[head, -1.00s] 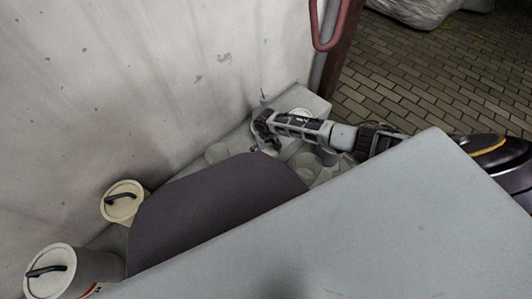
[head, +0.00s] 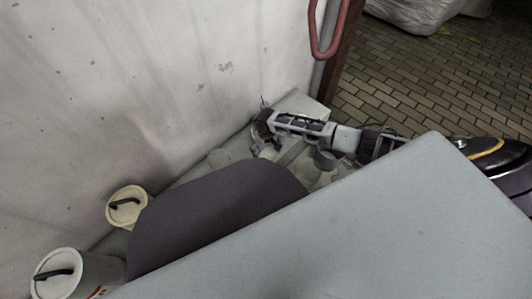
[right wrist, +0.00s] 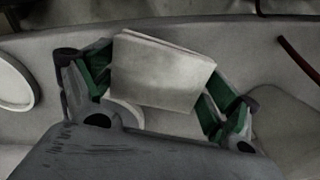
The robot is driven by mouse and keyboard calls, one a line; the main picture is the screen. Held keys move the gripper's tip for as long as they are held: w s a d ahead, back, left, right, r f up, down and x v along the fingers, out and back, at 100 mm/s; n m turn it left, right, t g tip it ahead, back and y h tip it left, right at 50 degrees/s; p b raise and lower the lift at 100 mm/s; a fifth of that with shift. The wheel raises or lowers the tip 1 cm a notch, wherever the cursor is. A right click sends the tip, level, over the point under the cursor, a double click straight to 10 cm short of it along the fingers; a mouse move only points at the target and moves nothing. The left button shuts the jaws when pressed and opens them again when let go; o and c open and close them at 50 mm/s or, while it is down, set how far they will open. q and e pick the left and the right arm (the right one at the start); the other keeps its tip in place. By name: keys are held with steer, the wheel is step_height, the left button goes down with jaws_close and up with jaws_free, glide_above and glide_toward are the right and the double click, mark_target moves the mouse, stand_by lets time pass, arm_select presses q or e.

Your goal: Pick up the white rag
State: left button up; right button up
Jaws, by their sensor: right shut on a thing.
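The white rag (right wrist: 160,72) is a pale folded square in the right wrist view. It sits between the green-padded fingers of my right gripper (right wrist: 157,88), which is shut on it. In the head view my right gripper (head: 264,136) is over the far part of a light surface beside the wall. The rag is hard to make out there, among pale shapes below the fingers. My left gripper is not in view.
Two lidded tubs, one cream (head: 126,206) and one white (head: 57,274), stand by the wall at lower left. A dark rounded panel (head: 215,205) and a large grey slab (head: 330,235) hide much of the surface. A red pipe (head: 316,38) hangs on the wall.

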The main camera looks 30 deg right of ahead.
mark_target(266, 151)
step_height(266, 151, up, 3)
steer(key=shift+r+p, duration=0.15)
steer(key=shift+p, duration=0.6)
steer(key=shift+r+p, duration=0.55)
steer(key=shift+r, duration=0.5)
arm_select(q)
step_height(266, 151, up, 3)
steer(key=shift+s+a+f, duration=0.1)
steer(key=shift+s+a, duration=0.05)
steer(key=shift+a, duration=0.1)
